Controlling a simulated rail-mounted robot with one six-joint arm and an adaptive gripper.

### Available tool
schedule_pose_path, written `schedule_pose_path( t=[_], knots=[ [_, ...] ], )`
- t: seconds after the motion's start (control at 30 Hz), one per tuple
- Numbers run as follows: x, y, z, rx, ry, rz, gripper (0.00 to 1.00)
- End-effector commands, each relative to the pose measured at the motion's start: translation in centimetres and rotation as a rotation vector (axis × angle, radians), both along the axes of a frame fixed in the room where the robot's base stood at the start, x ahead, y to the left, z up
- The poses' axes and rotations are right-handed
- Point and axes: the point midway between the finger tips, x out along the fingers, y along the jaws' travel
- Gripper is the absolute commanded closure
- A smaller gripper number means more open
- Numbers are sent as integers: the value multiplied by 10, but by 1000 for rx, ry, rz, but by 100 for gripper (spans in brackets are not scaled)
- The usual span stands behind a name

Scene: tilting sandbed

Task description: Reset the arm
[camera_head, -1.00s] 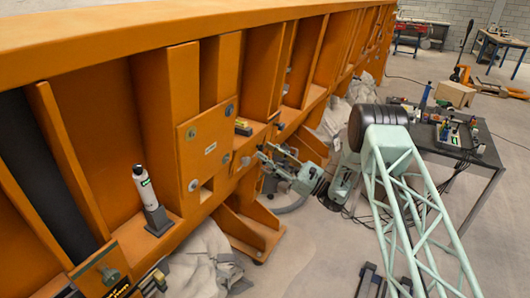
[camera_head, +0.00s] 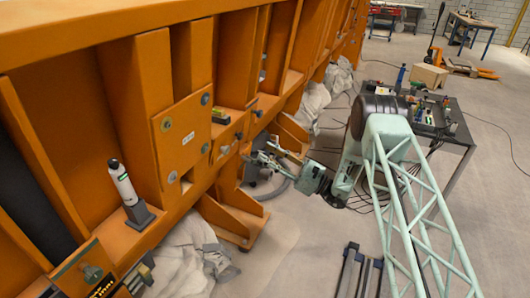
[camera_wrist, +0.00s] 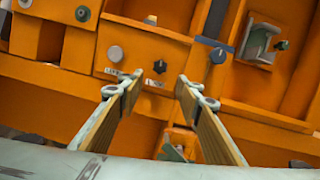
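My arm reaches left from my pale green lattice column in the head view, bent toward the orange sandbed frame (camera_head: 30,50). My gripper (camera_head: 256,158) is near the frame's lower edge, beside its panels. In the wrist view my gripper (camera_wrist: 158,84) is open, its two fingers well apart and nothing between them. Beyond the fingers are a grey round knob (camera_wrist: 115,53) and a black knob (camera_wrist: 160,66) on an orange panel. I cannot tell whether the gripper touches the frame.
A white canister (camera_head: 123,183) stands in a grey holder on the frame. Grey sacks (camera_head: 185,262) lie beneath it. A dark table (camera_head: 458,133) with tools stands right of my arm. A pallet jack (camera_head: 470,68) is at the back. Floor between frame and table is partly clear.

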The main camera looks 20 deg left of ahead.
Motion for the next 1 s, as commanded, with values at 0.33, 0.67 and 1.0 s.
schedule_pose_path(
  t=[0.33, 0.67, 1.0],
  knots=[
    [0, 0, 0, 0, 0, 1, 68],
    [-6, 2, 23, -24, -21, 28, 68],
    [-31, 4, 76, -97, -75, 104, 68]
  ],
)
